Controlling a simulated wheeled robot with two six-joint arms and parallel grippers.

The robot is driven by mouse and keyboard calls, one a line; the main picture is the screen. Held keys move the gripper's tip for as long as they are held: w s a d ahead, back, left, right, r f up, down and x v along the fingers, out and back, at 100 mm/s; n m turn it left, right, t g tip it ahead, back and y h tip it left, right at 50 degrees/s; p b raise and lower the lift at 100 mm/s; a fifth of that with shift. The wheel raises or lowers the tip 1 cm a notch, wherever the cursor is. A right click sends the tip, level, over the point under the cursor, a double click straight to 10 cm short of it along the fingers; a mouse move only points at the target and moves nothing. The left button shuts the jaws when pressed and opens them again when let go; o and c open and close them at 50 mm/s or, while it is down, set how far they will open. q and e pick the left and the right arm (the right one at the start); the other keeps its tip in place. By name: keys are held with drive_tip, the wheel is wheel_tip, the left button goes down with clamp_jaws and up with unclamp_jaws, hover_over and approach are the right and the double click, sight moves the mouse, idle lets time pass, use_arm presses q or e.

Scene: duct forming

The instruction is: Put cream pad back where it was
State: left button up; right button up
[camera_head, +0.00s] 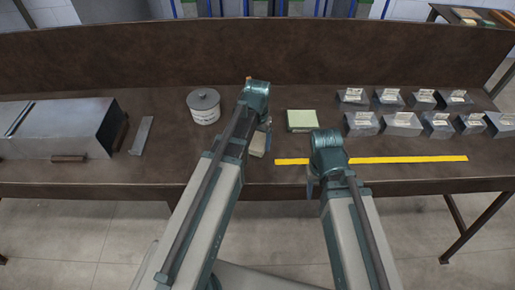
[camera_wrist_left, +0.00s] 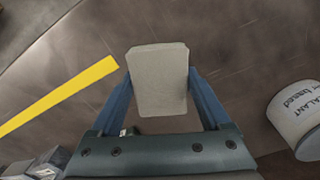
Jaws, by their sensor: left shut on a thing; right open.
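The cream pad (camera_head: 258,144) is between the fingers of my left gripper (camera_head: 263,128), over the brown bench behind the left end of the yellow strip. In the left wrist view the cream pad (camera_wrist_left: 158,78) is a pale block between the two blue fingers of my left gripper (camera_wrist_left: 160,92), which is shut on it. I cannot tell whether the pad touches the bench. My right gripper (camera_head: 312,184) is open near the bench's front edge, its fingers mostly hidden by its wrist.
A green-topped block (camera_head: 301,120) lies right of my left gripper. A yellow strip (camera_head: 408,159) runs along the front. A sealant tub (camera_head: 204,107), metal plate (camera_head: 142,135) and sheet-metal duct (camera_head: 65,128) stand left. Several small metal bins (camera_head: 402,124) fill the right.

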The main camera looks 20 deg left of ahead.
sight(258, 148)
use_arm(q)
drive_tip(key=shift+f+b, duration=1.55)
drive_tip(key=shift+f, duration=0.25)
drive_tip(key=shift+f, duration=0.15)
drive_tip(key=o, duration=1)
drive_tip(key=shift+r, duration=0.2)
wheel_tip(258, 148, up, 12)
drive_tip(key=p, duration=1.2)
drive_tip(key=s+d+m, duration=0.1)
drive_tip(key=s+d, duration=0.2)
drive_tip(key=s, duration=0.1)
drive_tip(key=s+d, duration=0.4)
drive_tip(key=s, duration=0.1)
drive_tip(key=s+d+m+y, duration=0.1)
drive_tip(key=s+d, duration=0.2)
drive_tip(key=s, duration=0.2)
drive_tip(key=shift+d+m, duration=0.25)
drive_tip(key=shift+m, duration=0.05)
